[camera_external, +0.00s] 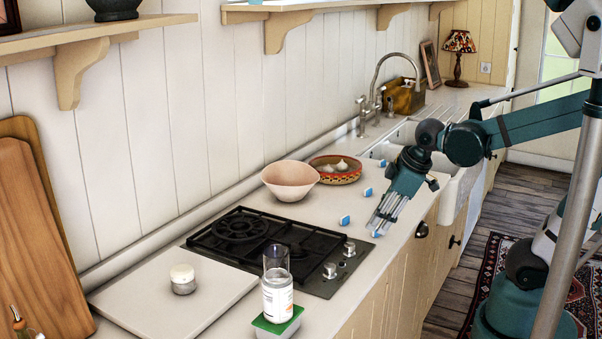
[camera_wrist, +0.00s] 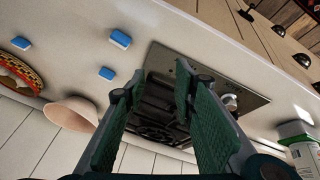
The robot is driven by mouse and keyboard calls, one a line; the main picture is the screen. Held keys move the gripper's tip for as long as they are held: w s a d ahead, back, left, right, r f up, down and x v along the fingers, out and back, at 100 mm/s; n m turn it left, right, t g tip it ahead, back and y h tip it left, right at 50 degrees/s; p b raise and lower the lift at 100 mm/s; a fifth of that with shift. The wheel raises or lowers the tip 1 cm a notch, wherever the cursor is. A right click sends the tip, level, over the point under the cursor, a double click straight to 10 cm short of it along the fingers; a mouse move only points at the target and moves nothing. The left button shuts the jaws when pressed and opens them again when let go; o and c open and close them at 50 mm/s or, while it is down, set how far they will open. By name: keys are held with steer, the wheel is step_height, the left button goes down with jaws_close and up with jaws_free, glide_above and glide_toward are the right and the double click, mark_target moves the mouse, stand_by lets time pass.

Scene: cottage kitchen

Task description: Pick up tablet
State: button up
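Several small blue-and-white tablets lie apart on the pale worktop. In the external view, one tablet (camera_external: 345,220) is near the hob, another (camera_external: 367,191) is farther back, another (camera_external: 383,163) lies beside the patterned bowl, and one (camera_external: 376,233) is close to my fingertips. My gripper (camera_external: 379,223) points down over the worktop near the front edge. In the wrist view, my gripper (camera_wrist: 160,85) is open, with nothing between its fingers. Three tablets show there: one (camera_wrist: 120,39), a second (camera_wrist: 107,73) and a third (camera_wrist: 21,43), all left of the gap between the fingers.
The black gas hob (camera_external: 270,250) lies left of my gripper. A pink bowl (camera_external: 290,181) and a patterned bowl (camera_external: 336,170) stand toward the wall. The sink (camera_external: 408,140) is behind my gripper.

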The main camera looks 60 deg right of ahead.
steer(key=w+d+n+g+p, duration=0.1)
steer(key=d+n+p, duration=0.1)
steer(key=n+p, duration=0.1)
steer(key=w+d+n+g+p, duration=0.1)
steer(key=d+n+p, duration=0.2)
steer(key=p, duration=0.2)
steer(key=w+d+r+n+g+p, duration=0.1)
steer(key=d+n+g+p, duration=0.1)
steer(key=d+n+p, duration=0.1)
steer(key=shift+w+d+p, duration=0.1)
steer(key=shift+w+p, duration=0.1)
steer(key=shift+p, duration=0.35)
steer(key=shift+s+d+f+n+g+p, duration=0.1)
steer(key=shift+d+f+n+g+p, duration=0.1)
steer(key=shift+d+n+p, duration=0.3)
steer(key=shift+d+f+n+g+p, duration=0.2)
steer(key=shift+d+n+p, duration=0.1)
steer(key=shift+n+p, duration=0.25)
steer(key=shift+d, duration=0.1)
steer(key=shift+f, duration=0.15)
steer(key=shift+f, duration=1.2)
steer(key=shift+f, duration=0.2)
